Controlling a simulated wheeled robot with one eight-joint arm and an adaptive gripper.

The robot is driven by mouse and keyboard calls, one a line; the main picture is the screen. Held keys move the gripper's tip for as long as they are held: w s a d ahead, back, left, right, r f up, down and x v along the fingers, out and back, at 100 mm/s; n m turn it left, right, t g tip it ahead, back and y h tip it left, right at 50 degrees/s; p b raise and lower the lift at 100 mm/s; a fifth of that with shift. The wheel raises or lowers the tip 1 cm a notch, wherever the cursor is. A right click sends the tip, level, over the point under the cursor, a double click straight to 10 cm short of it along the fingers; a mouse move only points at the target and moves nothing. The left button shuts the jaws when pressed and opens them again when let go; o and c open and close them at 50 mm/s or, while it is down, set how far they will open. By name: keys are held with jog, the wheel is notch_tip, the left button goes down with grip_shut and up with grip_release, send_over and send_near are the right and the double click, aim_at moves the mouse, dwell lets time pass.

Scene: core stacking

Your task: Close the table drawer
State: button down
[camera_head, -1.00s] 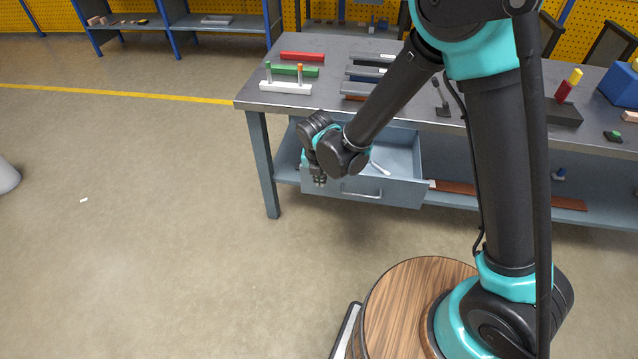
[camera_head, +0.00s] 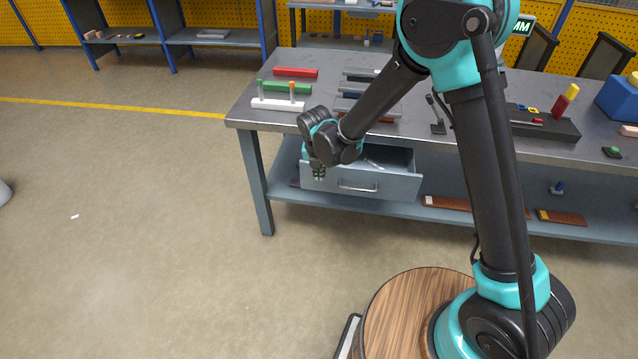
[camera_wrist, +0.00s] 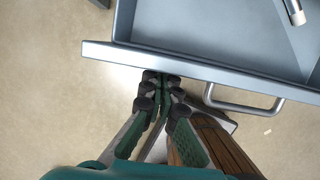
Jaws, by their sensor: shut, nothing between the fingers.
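The table drawer (camera_head: 400,187) is partly open, pulled out from under the grey table (camera_head: 330,60). Its front panel and bar handle show in the wrist view, where the handle (camera_wrist: 245,104) is to the right of my gripper (camera_wrist: 163,80). My gripper (camera_head: 319,176) is shut and empty at the left part of the drawer front. Its fingertips are at the outer face of the front panel; I cannot tell for sure whether they touch it. A light metallic tool (camera_wrist: 294,12) lies inside the drawer. My wrist hides part of the drawer's left side in the head view.
Red (camera_head: 296,72) and green (camera_head: 285,87) bars, a white pegged block (camera_head: 278,104) and a dark tray (camera_head: 540,124) are on the tabletop. A lower shelf (camera_head: 480,212) holds brown pieces.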

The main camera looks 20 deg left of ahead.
jog(key=w+a, duration=0.1)
jog(key=w, duration=0.3)
jog(key=w+a, duration=0.1)
jog(key=w, duration=0.7)
jog(key=shift+a, duration=0.4)
jog(key=shift+s, duration=0.1)
